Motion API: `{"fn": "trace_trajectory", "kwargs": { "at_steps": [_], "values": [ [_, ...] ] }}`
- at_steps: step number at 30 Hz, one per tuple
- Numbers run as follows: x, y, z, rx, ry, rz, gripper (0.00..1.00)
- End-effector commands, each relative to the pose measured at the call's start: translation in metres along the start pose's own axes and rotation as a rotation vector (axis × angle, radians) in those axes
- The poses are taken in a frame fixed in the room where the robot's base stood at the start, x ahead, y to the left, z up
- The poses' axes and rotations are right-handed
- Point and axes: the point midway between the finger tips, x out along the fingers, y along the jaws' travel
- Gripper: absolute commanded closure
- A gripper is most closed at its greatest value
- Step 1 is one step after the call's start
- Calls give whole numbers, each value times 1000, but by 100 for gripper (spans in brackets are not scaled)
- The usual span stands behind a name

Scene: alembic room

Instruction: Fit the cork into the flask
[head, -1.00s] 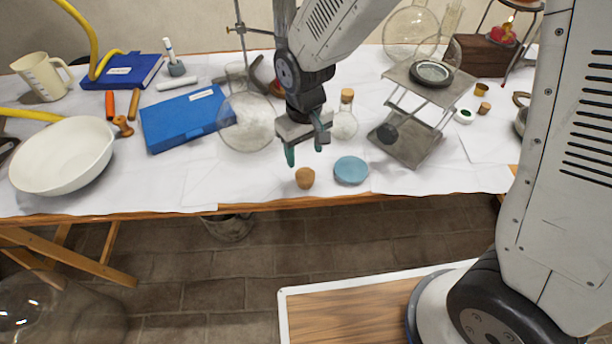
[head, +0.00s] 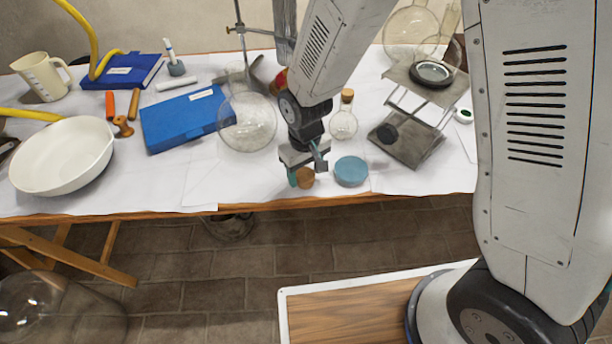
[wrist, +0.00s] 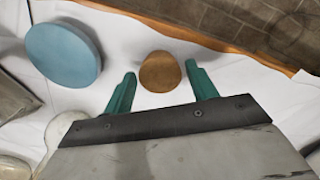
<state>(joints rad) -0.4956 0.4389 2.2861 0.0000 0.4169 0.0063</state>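The cork (head: 307,179) stands on the white-covered table near its front edge. My gripper (head: 308,174) is low over the table at the cork, with its teal fingers open. In the wrist view the cork (wrist: 160,72) sits between the two fingertips (wrist: 160,76), with a visible gap on each side. A large clear round flask (head: 247,123) stands behind and left of my gripper, its neck rising at the back and no stopper visible in it. A smaller clear flask (head: 343,126) stands behind and right of my gripper, with a cork (head: 347,95) in its neck.
A round blue disc (head: 351,171) lies just right of the cork and also shows in the wrist view (wrist: 63,54). A metal stand (head: 408,143) is farther right. A blue case (head: 181,119) and white bowl (head: 62,156) are left. The table's front edge is close.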

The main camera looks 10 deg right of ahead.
Motion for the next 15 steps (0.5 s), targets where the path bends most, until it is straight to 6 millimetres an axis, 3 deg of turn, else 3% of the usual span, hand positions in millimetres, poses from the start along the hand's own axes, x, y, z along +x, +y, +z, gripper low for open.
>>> {"fn": "trace_trajectory", "kwargs": {
  "at_steps": [1, 3, 15],
  "values": [
    [0, 0, 0, 0, 0, 0, 56],
    [0, 0, 0, 0, 0, 0, 73],
    [-4, 0, 0, 0, 2, 0, 74]
  ]
}}
